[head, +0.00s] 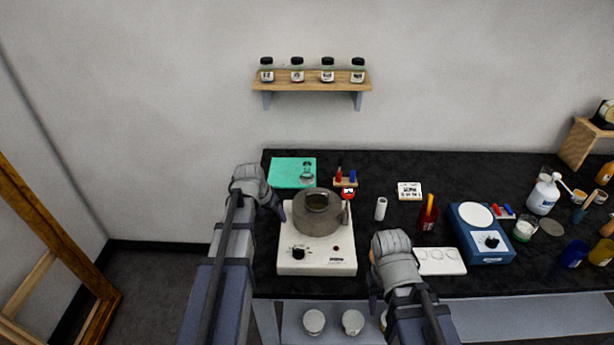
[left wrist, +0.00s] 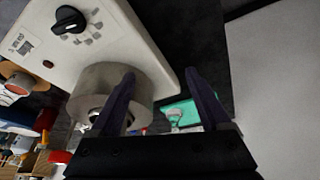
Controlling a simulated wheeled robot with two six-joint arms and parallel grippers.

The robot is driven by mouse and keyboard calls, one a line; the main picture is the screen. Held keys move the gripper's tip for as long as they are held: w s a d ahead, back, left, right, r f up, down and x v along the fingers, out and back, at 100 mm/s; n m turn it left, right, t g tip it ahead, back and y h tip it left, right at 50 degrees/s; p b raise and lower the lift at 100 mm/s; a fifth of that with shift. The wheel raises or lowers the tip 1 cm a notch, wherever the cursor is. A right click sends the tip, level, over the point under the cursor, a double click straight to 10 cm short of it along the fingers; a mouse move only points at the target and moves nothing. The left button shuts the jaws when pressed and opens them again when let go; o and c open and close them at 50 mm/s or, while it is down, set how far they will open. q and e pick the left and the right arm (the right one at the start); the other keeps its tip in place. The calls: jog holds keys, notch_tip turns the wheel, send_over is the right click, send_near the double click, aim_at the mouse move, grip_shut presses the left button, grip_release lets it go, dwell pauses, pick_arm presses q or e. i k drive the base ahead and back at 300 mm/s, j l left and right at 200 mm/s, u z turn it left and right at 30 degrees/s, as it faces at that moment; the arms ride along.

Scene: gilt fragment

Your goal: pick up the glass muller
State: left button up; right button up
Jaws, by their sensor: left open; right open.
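The glass muller (head: 307,171), a small clear glass piece, stands on a green slab (head: 284,170) at the back left of the bench. In the left wrist view the muller (left wrist: 176,116) shows small and pale beyond the open fingers, on the green slab (left wrist: 186,108). My left gripper (head: 278,209) is open and empty, nearer to me than the slab and left of the grey pot; its fingers (left wrist: 160,74) also show in the left wrist view. My right gripper (head: 373,284) is mostly hidden by its own arm, near the bench's front edge, away from the muller.
A white hotplate (head: 315,262) with a grey round pot (head: 317,222) stands close right of my left gripper. A small rack (head: 346,183) with red and blue items sits right of the slab. Bottles and a blue device (head: 487,245) crowd the right side.

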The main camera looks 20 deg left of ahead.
aim_at(306, 178)
jog(key=i+l, duration=0.1)
jog(key=i, duration=0.4)
jog(key=i+l, duration=0.1)
jog(key=i, duration=0.4)
